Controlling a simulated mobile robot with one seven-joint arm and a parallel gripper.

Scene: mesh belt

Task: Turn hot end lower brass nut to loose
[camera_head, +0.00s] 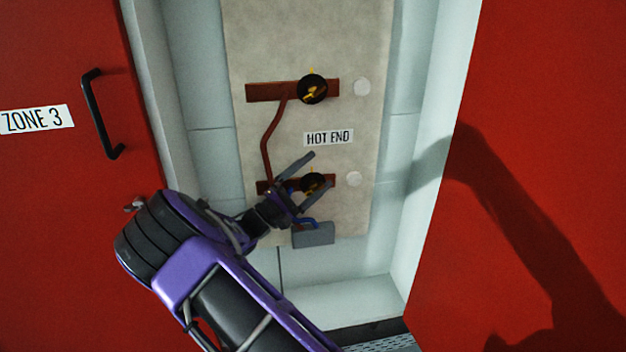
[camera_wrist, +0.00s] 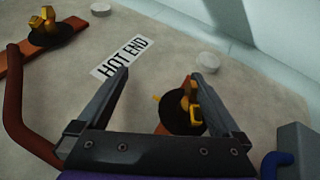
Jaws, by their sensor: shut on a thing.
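The hot end lower brass nut (camera_head: 311,184) sits on a dark round disc on the pale panel, below the HOT END label (camera_head: 328,138). It also shows in the wrist view (camera_wrist: 193,103). My gripper (camera_head: 320,168) is at this nut, with one finger on each side of it; the fingers also show in the wrist view (camera_wrist: 165,73).
An upper brass nut (camera_head: 313,89) sits on another dark disc, joined by a brown pipe (camera_head: 268,138). A grey box (camera_head: 313,235) with a blue pipe is just below the lower nut. Red doors (camera_head: 65,230) stand on both sides.

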